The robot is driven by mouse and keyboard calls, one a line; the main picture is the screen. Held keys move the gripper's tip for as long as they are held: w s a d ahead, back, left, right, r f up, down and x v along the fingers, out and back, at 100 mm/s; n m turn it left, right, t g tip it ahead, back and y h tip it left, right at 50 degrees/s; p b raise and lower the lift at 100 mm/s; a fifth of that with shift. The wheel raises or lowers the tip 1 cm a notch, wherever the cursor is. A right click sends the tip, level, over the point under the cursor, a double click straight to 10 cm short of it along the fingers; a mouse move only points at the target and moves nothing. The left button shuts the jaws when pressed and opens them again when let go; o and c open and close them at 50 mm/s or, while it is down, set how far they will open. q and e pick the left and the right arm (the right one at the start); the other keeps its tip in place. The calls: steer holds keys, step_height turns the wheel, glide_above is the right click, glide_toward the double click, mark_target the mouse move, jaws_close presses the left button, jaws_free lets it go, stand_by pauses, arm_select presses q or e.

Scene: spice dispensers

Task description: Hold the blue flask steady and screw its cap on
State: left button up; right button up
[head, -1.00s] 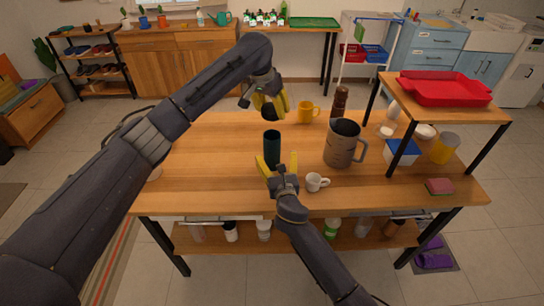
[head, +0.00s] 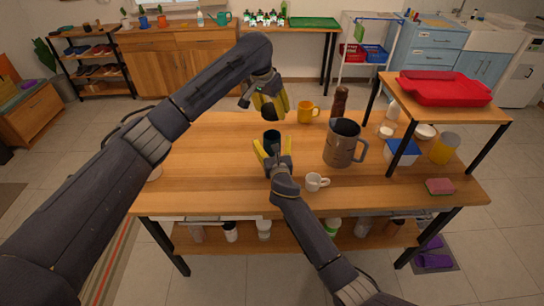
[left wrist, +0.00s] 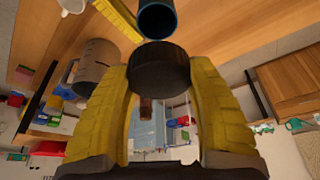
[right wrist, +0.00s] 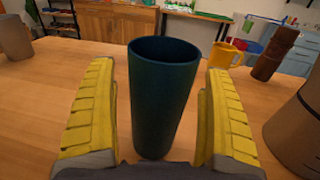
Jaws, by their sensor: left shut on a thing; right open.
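The blue flask (right wrist: 162,100) stands upright and uncapped on the table. It also shows in the head view (head: 271,137), partly hidden by my right gripper. My right gripper (head: 271,150) is open, its yellow fingers on either side of the flask with gaps between them and its wall in the right wrist view. My left gripper (head: 271,108) is above and behind the flask, shut on the black cap (left wrist: 160,69). In the left wrist view the cap sits between the yellow fingers, close to the flask's open mouth (left wrist: 157,20) but apart from it.
A large grey-brown jug (head: 344,144) stands right of the flask, with a white cup (head: 316,182) in front.

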steer(key=shift+c, duration=0.6)
steer(key=c, duration=1.6)
arm_select(q)
steer(key=shift+s+f, duration=0.1)
steer(key=shift+f, duration=2.4)
steer(key=shift+f, duration=0.1)
steer(key=shift+f, duration=0.85)
steer(key=shift+f, duration=0.5)
arm_select(e)
jaws_close()
arm_select(q)
steer(key=m+g, duration=0.1)
steer(key=m, duration=0.4)
steer(key=m+g+h, duration=0.1)
steer(key=m+g, duration=0.1)
steer(key=m, duration=0.3)
steer(key=m+g, duration=0.2)
steer(key=m, duration=0.4)
steer(key=shift+h, duration=0.3)
